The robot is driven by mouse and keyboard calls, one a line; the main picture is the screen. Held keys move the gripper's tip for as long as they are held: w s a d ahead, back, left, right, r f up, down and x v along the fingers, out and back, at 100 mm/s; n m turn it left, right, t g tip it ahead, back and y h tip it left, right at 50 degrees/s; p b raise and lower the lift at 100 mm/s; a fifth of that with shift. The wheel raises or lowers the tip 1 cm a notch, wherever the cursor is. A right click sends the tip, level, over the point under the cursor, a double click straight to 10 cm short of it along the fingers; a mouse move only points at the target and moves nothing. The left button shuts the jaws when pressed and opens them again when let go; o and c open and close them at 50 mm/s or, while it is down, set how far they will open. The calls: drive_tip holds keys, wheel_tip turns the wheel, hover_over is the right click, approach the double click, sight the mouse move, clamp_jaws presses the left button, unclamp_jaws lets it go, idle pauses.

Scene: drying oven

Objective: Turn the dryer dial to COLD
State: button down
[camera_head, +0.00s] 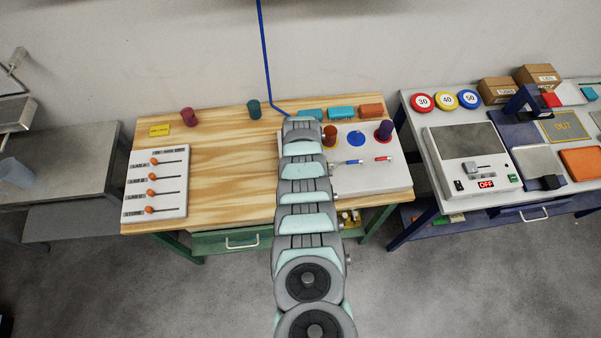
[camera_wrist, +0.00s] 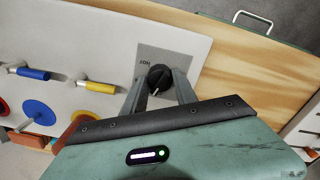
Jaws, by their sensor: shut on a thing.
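The black dial (camera_wrist: 159,77) sits on a grey square plate (camera_wrist: 185,42) on a white panel in the wrist view. A white mark on the dial points toward the bottom of that view, slightly left. Small lettering stands at the dial's upper left, too small to read surely. My gripper (camera_wrist: 160,86) has one finger on each side of the dial and is shut on it. In the head view my arm covers the dial and the gripper. The white panel (camera_head: 395,178) shows to the right of my arm.
The panel also bears a blue lever (camera_wrist: 32,73), a yellow lever (camera_wrist: 100,86) and coloured round pieces, including a blue disc (camera_wrist: 40,114). A slider board (camera_head: 140,205) lies on the wooden table's left. Bare wood (camera_head: 225,175) lies between.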

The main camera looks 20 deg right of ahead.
drive_tip(key=shift+n, duration=1.9)
drive_tip(key=c, duration=1)
unclamp_jaws()
drive_tip(key=shift+o, duration=0.2)
drive_tip(key=shift+r, duration=0.1)
